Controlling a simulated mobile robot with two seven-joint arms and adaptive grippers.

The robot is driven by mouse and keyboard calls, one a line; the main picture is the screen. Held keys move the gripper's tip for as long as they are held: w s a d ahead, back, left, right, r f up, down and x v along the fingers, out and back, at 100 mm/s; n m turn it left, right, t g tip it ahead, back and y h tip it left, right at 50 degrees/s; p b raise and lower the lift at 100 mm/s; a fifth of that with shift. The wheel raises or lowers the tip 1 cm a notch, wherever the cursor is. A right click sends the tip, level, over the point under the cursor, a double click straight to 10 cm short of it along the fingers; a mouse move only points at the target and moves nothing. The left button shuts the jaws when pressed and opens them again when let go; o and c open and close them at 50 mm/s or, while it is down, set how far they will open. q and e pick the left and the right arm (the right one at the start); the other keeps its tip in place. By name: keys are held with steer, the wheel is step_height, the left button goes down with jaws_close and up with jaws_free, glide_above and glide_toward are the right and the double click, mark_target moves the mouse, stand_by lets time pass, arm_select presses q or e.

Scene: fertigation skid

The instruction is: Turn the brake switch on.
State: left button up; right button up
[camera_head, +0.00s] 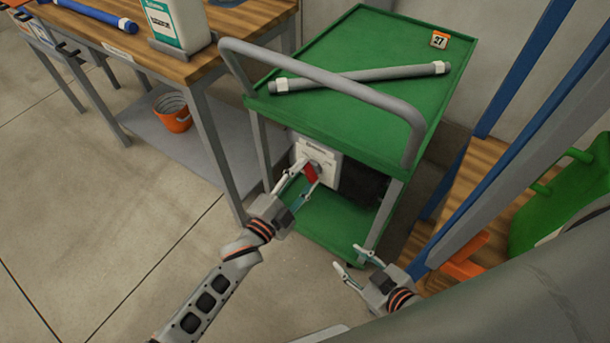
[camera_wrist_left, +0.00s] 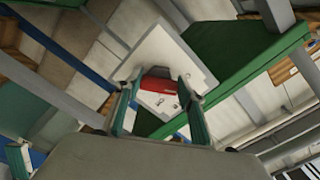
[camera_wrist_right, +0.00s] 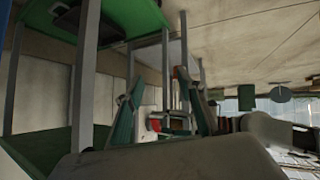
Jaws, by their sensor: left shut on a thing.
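The brake switch is a red handle (camera_head: 310,173) on the front of a white box (camera_head: 328,158) on the green cart's lower level. It also shows in the left wrist view (camera_wrist_left: 158,86) between the fingers, against the white panel (camera_wrist_left: 168,50). My left gripper (camera_head: 306,176) is shut on the red handle, one finger on each side. Small marks on the panel are too small to read. My right gripper (camera_head: 352,264) is open and empty, low in front of the cart's right leg. In the right wrist view, its fingers (camera_wrist_right: 165,105) are apart with nothing between them.
The green cart (camera_head: 350,40) has a grey push handle (camera_head: 330,78) arching above my left gripper. A wooden bench (camera_head: 215,50) stands left, a blue-framed wooden rack (camera_head: 470,185) right.

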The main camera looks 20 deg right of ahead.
arm_select(q)
steer(key=shift+n, duration=1.2)
arm_select(e)
steer(key=shift+s+d+f, duration=0.15)
steer(key=shift+s+f, duration=0.05)
steer(key=shift+s, duration=0.15)
arm_select(q)
steer(key=shift+p, duration=0.3)
arm_select(e)
steer(key=shift+w+r, duration=0.15)
steer(key=shift+w, duration=0.05)
arm_select(q)
steer(key=o, duration=1.1)
steer(key=v, duration=1.2)
